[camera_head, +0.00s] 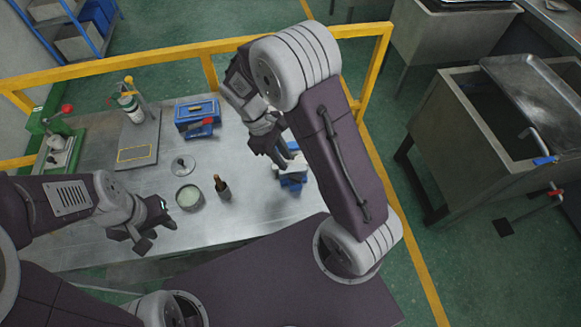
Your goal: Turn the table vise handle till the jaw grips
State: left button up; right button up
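A blue table vise (293,180) with a pale block or jaw on top stands near the right end of the metal table. My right arm reaches over from the right, and its gripper (281,157) is just above and left of the vise. Its fingers overlap the vise's upper edge in the picture, so I cannot tell whether they touch it or hold anything. The vise handle is not clearly visible. My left gripper (158,224) is open and empty over the table's front left part.
The metal table (245,215) also holds a round tin (189,198), a brown-topped bottle (222,188), a lid (182,165), a blue box (197,113) and a green press (60,140). Yellow rails (208,73) run behind. A sink (480,120) stands right.

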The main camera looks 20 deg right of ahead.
aim_at(295, 177)
jog(key=x, duration=0.8)
jog(key=shift+w, duration=0.1)
jog(key=shift+f, duration=0.25)
jog(key=shift+s, duration=0.3)
jog(key=shift+w+f, duration=0.1)
grip_shut()
